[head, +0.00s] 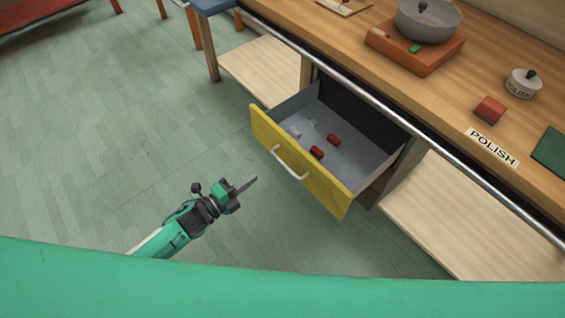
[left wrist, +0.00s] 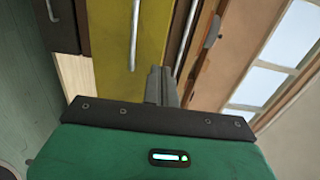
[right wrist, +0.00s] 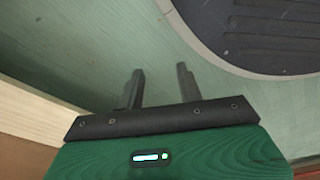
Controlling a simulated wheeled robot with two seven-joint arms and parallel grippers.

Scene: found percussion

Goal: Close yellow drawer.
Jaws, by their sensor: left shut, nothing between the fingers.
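The yellow drawer (head: 297,162) stands pulled out from under the wooden bench in the head view. Its front has a pale curved handle (head: 289,165), and red and pale small items lie inside. My left gripper (head: 252,181) is shut and empty, in front of the drawer and left of the handle, apart from it in the head view. In the left wrist view the yellow front (left wrist: 128,60) and its handle (left wrist: 134,35) lie ahead of the shut fingers (left wrist: 161,85). My right gripper (right wrist: 158,88) shows only in its wrist view, open and empty over the green floor.
The bench top (head: 400,110) carries a pot (head: 428,24) on an orange block (head: 413,48), a red block (head: 489,109) and a POLISH label (head: 492,147). A metal rail (head: 400,118) runs along its edge. Pale lower shelves flank the drawer.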

